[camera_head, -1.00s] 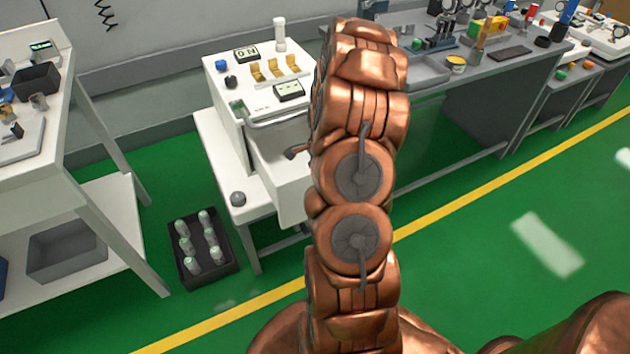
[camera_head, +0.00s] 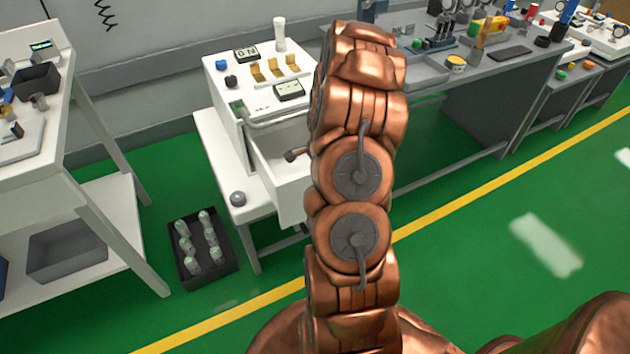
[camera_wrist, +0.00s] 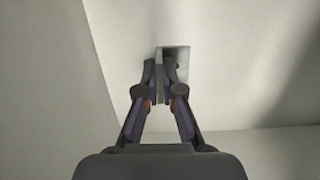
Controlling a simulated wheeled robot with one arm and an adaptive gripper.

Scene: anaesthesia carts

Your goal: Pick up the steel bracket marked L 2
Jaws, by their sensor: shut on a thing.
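A small grey metal bracket (camera_wrist: 180,60) shows in the wrist view as an upright plate with a flat part to its right. My gripper (camera_wrist: 166,70) is shut on it, with the fingertips close together at the plate. No L 2 mark can be read on it. Pale, plain surfaces surround it, apparently the inside of the open white drawer (camera_head: 278,178). In the head view my copper arm hides the gripper and the bracket.
The drawer belongs to a white cabinet (camera_head: 222,88) on a white bench. A dark crate (camera_head: 190,281) with several bottles stands on the floor at left. A grey workbench (camera_head: 486,62) with tools lies to the right. The green floor at right is clear.

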